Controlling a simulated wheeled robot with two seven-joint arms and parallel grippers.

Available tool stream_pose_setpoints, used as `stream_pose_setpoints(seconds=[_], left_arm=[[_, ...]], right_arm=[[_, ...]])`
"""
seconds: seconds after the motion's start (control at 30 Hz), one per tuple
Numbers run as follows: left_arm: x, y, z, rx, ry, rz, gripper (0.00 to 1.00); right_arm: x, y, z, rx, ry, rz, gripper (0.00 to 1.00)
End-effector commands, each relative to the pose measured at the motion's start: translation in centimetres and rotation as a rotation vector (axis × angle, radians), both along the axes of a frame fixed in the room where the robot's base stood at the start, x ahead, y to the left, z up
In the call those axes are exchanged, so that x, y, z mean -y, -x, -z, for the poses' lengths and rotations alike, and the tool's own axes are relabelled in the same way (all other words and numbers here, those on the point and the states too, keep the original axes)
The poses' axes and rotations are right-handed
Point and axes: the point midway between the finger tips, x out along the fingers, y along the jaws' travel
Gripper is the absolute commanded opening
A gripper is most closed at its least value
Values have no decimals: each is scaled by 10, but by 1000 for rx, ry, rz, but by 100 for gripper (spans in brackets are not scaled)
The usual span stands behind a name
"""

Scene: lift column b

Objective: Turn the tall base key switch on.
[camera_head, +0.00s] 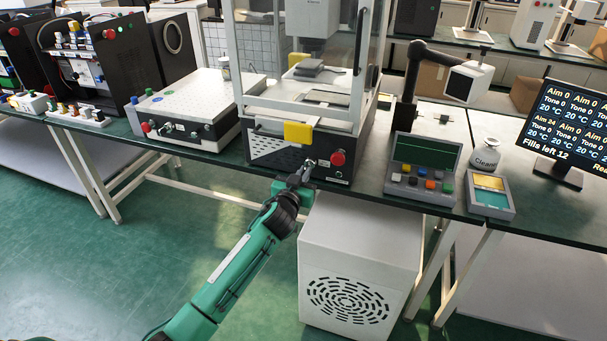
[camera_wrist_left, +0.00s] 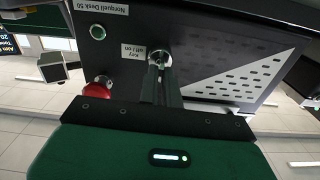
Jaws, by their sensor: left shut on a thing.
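The tall base (camera_head: 272,152) is the black box under the glazed cabinet, with a white perforated triangle on its front. Its key switch (camera_wrist_left: 158,58) is a round metal lock, beside a small white label (camera_wrist_left: 132,53) reading key, off and on. My left gripper (camera_head: 304,173) is at the front of the base, and in the left wrist view (camera_wrist_left: 160,74) its fingers are shut on the key at the lock. The fingers hide most of the key, so I cannot tell its turn angle. My right gripper is not in view.
A red mushroom button (camera_head: 338,158) sits right beside the key switch. A yellow block (camera_head: 298,132) juts out above. A white cabinet (camera_head: 357,250) with a round vent stands below the bench. A button box (camera_head: 424,155) stands on the bench to the right. Open green floor lies left.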

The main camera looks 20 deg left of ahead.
Motion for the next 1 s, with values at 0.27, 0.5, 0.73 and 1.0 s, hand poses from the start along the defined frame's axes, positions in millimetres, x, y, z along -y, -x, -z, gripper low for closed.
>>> stream_pose_setpoints(seconds=[0.27, 0.5, 0.73, 1.0], left_arm=[[1, 0, -1, 5, -174, 0, 0], [1, 0, -1, 13, -397, 0, 0], [2, 0, 0, 20, -614, 1, 0], [2, 0, 1, 27, -829, 0, 0]], right_arm=[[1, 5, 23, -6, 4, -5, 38], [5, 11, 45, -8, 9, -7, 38], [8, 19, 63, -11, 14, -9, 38], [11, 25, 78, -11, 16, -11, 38]])
